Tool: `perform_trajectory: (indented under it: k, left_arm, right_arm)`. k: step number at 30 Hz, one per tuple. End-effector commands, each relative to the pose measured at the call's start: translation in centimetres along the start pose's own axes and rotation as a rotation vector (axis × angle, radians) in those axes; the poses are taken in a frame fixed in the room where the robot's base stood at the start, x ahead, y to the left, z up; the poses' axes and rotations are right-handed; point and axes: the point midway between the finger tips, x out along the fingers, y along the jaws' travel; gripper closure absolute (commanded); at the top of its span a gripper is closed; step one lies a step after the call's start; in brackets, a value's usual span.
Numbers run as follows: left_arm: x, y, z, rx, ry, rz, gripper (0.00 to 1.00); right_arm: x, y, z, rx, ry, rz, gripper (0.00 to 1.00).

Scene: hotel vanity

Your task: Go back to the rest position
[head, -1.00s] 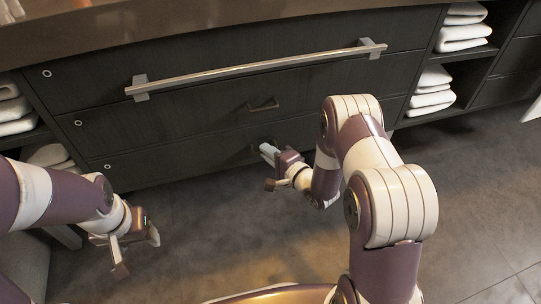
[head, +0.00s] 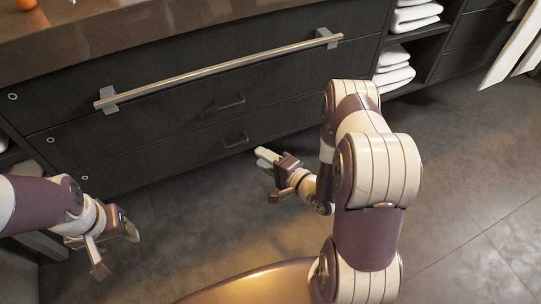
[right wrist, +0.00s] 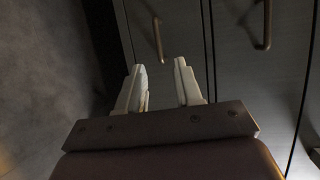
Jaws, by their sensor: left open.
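My left gripper (head: 117,249) is at the lower left of the head view, open and empty above the floor. My right gripper (head: 266,172) is near the middle of the head view, in front of the lowest drawer and apart from it. In the right wrist view its two fingers (right wrist: 160,88) stand apart with nothing between them.
A dark vanity (head: 170,120) with drawers stands ahead. It has a long metal bar (head: 220,70) and small handles (head: 232,102) on the lower drawers. White towels (head: 394,70) lie on open shelves at the right. The floor (head: 450,180) at the right is clear.

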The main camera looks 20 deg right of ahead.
Motion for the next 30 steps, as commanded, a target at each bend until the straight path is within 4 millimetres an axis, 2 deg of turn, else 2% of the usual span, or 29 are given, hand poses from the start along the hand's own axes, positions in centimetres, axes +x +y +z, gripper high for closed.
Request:
perform_trajectory:
  k: [1, 3, 6, 23, 24, 26, 27, 28, 30]
  left_arm:
    - [-0.8, 0.0, -0.1, 0.000, 0.000, 0.000, 0.39]
    - [-1.0, 0.0, -0.1, 0.000, 0.000, 0.000, 0.39]
    - [-1.1, 0.0, -0.1, 0.000, 0.000, 0.000, 0.39]
    - [-1.0, 0.0, -0.1, 0.000, 0.000, 0.000, 0.39]
    - [-1.0, 0.0, -0.1, 0.000, 0.000, 0.000, 0.39]
    - [-1.0, 0.0, -0.1, 0.000, 0.000, 0.000, 0.39]
    - [-1.0, 0.0, -0.1, 0.000, 0.000, 0.000, 0.39]
    - [-1.0, 0.0, -0.1, 0.000, 0.000, 0.000, 0.39]
    - [-1.3, 0.0, -0.1, 0.000, 0.000, 0.000, 0.39]
  right_arm:
    - [-1.0, -0.3, -0.1, 0.005, 0.004, 0.003, 0.65]
    - [-1.9, -0.2, -0.1, 0.002, 0.002, 0.002, 0.65]
    - [-2.6, 0.0, 0.0, 0.001, 0.000, 0.001, 0.65]
    - [-2.6, 0.2, 0.1, -0.030, -0.002, 0.006, 0.65]
    - [-2.7, 1.0, 0.1, -0.086, -0.009, 0.047, 0.65]
    - [-3.2, 4.1, 0.2, -0.199, -0.015, 0.196, 0.65]
    - [-4.2, 6.7, 0.0, -0.288, -0.027, 0.347, 0.65]
    - [-5.3, 8.3, -0.5, -0.366, -0.044, 0.472, 0.65]
    - [-8.0, 9.7, -2.2, -0.559, -0.125, 0.763, 0.65]
